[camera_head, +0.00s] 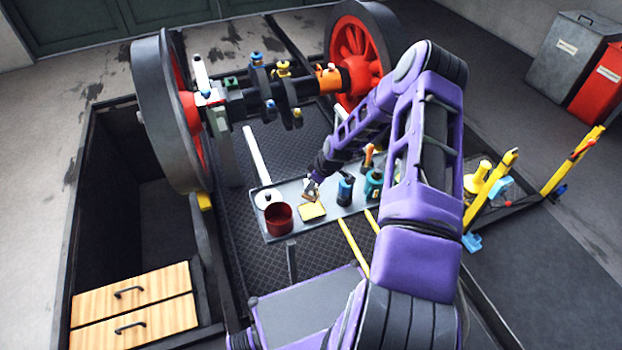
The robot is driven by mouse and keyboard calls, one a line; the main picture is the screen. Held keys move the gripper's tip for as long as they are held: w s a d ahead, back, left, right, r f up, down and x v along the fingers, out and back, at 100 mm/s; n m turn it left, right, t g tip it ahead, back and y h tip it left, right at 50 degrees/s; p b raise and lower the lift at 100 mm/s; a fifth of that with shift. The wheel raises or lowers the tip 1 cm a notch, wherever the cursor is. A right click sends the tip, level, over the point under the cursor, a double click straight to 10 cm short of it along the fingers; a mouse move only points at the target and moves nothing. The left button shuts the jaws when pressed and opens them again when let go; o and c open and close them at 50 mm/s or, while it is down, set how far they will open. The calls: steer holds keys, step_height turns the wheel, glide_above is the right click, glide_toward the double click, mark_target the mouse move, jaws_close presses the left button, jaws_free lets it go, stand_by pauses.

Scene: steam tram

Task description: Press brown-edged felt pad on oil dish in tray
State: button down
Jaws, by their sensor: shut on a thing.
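The grey tray (330,222) lies across the pit between the wheelset and my base. My gripper (311,194) points down over the tray, just above and behind a flat yellow square (312,212) with a thin darker edge. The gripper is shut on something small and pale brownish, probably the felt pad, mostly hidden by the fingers. The yellow square looks like the oil dish, but I cannot tell for sure. Whether the held thing touches it is too small to tell.
A dark red pot (278,218) and a round white item (267,198) stand left of the yellow square. A dark blue bottle (345,190) and a teal can (374,184) stand to its right. The red-wheeled axle (290,95) stands behind. An open pit (125,190) lies left.

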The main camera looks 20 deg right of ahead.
mark_target(314, 196)
steer(key=shift+s+d+r+n, duration=0.1)
steer(key=shift+s+r+n, duration=0.2)
steer(key=shift+n, duration=0.2)
steer(key=shift+f+b, duration=1.3)
steer(key=shift+f, duration=1.7)
steer(key=shift+f, duration=0.45)
steer(key=shift+s+f+b, duration=0.1)
steer(key=shift+s+b, duration=0.05)
steer(key=shift+b, duration=0.35)
steer(key=shift+r+p, duration=1.75)
steer(key=shift+r, duration=1.85)
